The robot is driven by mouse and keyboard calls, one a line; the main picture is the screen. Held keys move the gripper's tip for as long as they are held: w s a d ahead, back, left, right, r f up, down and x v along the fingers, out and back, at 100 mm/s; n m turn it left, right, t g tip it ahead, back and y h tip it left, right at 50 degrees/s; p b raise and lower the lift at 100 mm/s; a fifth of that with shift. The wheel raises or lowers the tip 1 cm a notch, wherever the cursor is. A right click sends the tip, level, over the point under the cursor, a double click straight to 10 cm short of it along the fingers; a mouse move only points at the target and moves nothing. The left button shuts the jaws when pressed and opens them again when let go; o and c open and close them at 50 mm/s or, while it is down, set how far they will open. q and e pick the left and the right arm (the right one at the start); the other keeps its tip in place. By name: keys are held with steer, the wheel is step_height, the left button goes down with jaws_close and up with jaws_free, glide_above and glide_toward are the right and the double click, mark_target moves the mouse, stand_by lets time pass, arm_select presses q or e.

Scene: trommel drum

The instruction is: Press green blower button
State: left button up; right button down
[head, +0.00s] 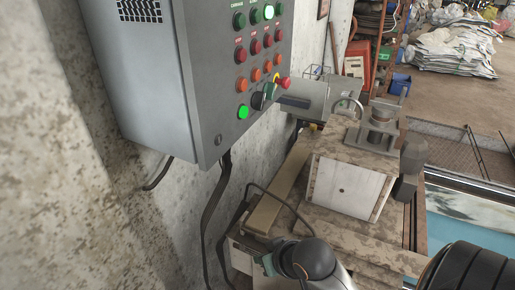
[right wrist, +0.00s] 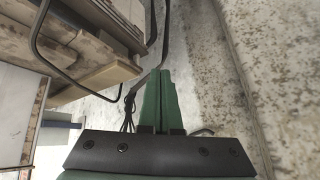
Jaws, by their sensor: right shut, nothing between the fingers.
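A grey control box (head: 225,60) hangs on the wall with rows of round buttons. The labels are too small to read, so I cannot tell which is the blower's. My right gripper (head: 266,264) is low in the head view, below the box and well apart from it. In the right wrist view its green fingers (right wrist: 159,82) are together, with nothing between them. My left gripper is not in view.
A red emergency knob (head: 283,83) and a dark rotary switch (head: 258,100) stick out near the lower buttons. Black cables (head: 212,205) hang below the box along the stained wall. A dusty machine with a white plate (head: 345,188) stands right of my gripper.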

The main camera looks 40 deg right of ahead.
steer(key=w+d+r+m+t, duration=0.4)
steer(key=w+d+r+m, duration=0.1)
steer(key=w+r, duration=0.5)
steer(key=m+t+h, duration=0.5)
steer(key=m+t, duration=0.6)
steer(key=m, duration=0.6)
glide_toward(256, 16)
steer(key=s+d+r, duration=0.3)
steer(key=d, duration=0.5)
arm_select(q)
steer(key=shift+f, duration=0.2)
arm_select(e)
steer(key=shift+w+r, duration=0.15)
steer(key=shift+w, duration=0.1)
arm_select(q)
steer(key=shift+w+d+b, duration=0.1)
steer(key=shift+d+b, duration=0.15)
steer(key=shift+b, duration=0.1)
arm_select(e)
steer(key=w+a, duration=0.4)
steer(key=w, duration=0.4)
